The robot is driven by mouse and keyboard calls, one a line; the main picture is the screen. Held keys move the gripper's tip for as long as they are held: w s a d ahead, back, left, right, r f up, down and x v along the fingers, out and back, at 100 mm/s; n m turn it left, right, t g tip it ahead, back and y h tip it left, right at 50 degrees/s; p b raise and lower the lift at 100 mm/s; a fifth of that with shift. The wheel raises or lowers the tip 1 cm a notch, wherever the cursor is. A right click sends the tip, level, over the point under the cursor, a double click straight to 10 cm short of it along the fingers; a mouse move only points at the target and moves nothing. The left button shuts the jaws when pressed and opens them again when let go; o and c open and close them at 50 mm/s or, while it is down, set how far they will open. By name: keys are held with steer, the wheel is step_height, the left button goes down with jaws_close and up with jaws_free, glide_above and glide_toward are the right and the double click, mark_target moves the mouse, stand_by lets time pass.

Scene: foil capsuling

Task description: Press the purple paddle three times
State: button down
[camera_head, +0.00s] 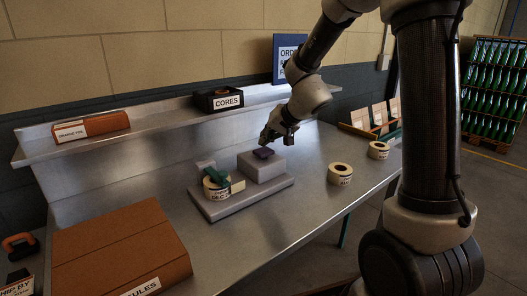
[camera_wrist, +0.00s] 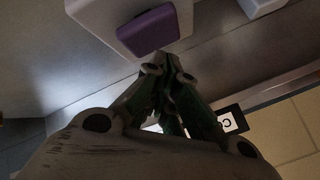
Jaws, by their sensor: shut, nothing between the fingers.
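The purple paddle (camera_head: 263,153) sits on top of a pale grey block (camera_head: 262,168) on the dispenser's base plate (camera_head: 250,200). In the wrist view the purple paddle (camera_wrist: 147,30) shows at the top, just beyond the fingertips. My gripper (camera_head: 268,138) is shut and empty, close to the paddle on its far side in the head view. In the wrist view its fingertips (camera_wrist: 168,62) are together just below the paddle's edge. I cannot tell whether they touch it. A label roll (camera_head: 216,186) with a green part stands left of the block on the same base.
Two label rolls (camera_head: 340,174) (camera_head: 378,150) stand on the steel table to the right. A brown carton (camera_head: 118,250) fills the front left. The back shelf carries an orange box (camera_head: 91,128) and a CORES bin (camera_head: 218,100). An angled rack (camera_head: 372,122) stands at the back right.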

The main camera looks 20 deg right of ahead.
mark_target(265, 149)
steer(key=shift+f, duration=0.1)
steer(key=shift+f, duration=0.35)
steer(key=shift+f, duration=0.8)
stand_by(0.9)
steer(key=shift+r, duration=1.25)
steer(key=shift+r, duration=2.5)
